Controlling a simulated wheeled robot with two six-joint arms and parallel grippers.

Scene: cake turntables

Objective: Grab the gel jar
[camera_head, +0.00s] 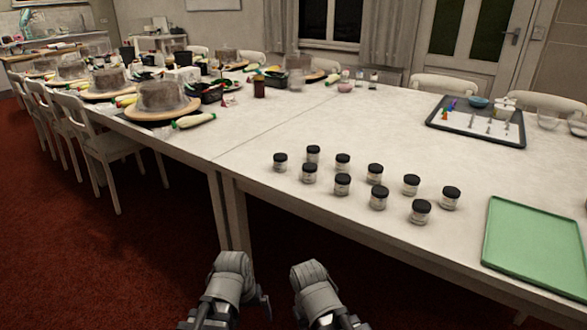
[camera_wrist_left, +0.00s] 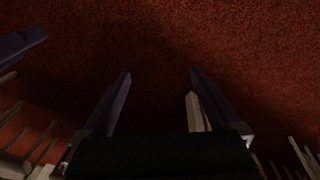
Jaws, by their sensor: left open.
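Several small clear jars with black lids and pale labels stand upright in two rows on the near part of the white table, among them a front-row jar (camera_head: 342,184) and the rightmost jar (camera_head: 450,198). They look alike, and I cannot tell which holds gel. My left gripper (camera_wrist_left: 161,74) is open and empty over the red carpet in the left wrist view. In the head view my left arm's end is low, in front of the table edge and below the jars. My right arm's end (camera_head: 315,283) is beside it; its fingers cannot be made out.
A green tray (camera_head: 535,246) lies right of the jars on the white table (camera_head: 300,222). A dark-rimmed tray (camera_head: 477,146) with small items is farther back. Cake turntables (camera_head: 163,115) and tools crowd the far left. White chairs (camera_head: 105,140) line the left side.

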